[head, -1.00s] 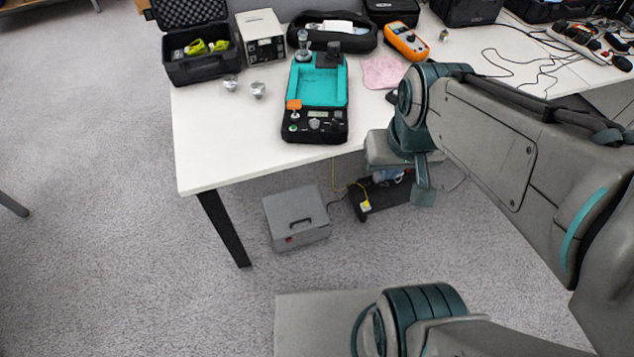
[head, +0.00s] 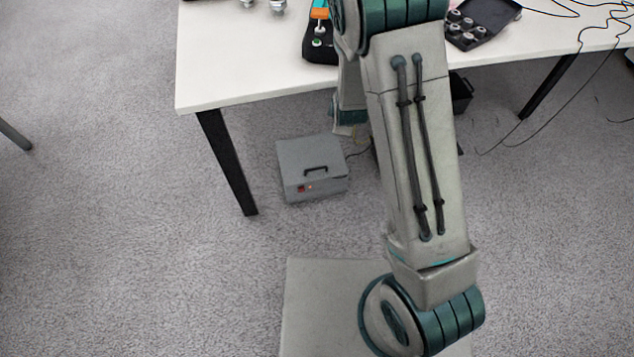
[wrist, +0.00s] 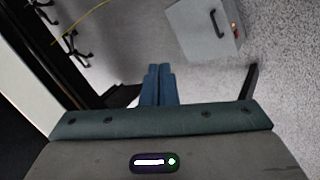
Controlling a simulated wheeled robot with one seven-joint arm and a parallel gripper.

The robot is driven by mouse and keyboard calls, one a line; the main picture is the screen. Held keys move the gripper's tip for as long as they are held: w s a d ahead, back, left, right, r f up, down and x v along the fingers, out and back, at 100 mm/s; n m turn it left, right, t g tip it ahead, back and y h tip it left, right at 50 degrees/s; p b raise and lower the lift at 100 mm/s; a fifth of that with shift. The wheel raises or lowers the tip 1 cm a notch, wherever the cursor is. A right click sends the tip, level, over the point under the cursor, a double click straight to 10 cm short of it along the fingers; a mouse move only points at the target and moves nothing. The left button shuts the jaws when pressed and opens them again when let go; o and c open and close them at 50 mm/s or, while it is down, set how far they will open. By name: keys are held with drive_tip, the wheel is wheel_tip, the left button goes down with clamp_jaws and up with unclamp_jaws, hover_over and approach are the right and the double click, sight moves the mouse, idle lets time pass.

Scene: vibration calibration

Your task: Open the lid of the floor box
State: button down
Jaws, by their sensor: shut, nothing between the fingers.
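The floor box (head: 312,171) is a grey box on the carpet beneath the table's front edge. Its lid is down, with a dark handle (head: 316,169) on top and a small red switch on the front. In the wrist view the floor box (wrist: 203,38) is at the upper right, with its handle (wrist: 217,22) facing up. My gripper (wrist: 160,70) is shut and empty, its two blue fingers together. It is apart from the box, which lies beyond the fingertips and to the right. In the head view my arm hides the gripper.
The white table (head: 240,75) stands over the box, with a black leg (head: 228,165) to its left. A black tray of knobs (head: 482,22) lies on the tabletop. A dark item under the table is partly hidden by my arm. Carpet left and in front of the box is clear.

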drive_tip(key=s+a+f+n+t+y+b, duration=0.1)
drive_tip(key=a+f+n+t+y+b, duration=0.15)
drive_tip(key=f+n+b, duration=1.25)
drive_tip(key=s+a+f+n+t+y+b, duration=0.1)
drive_tip(key=a+f+n+t, duration=0.5)
drive_tip(key=f, duration=1.9)
drive_tip(key=w+f+n+g+b, duration=0.2)
drive_tip(key=w+f+b, duration=0.1)
drive_tip(key=w, duration=0.5)
drive_tip(key=shift+w+d+f, duration=0.3)
drive_tip(key=shift+d+f, duration=0.05)
drive_tip(key=shift+d, duration=0.1)
drive_tip(key=shift+g, duration=0.25)
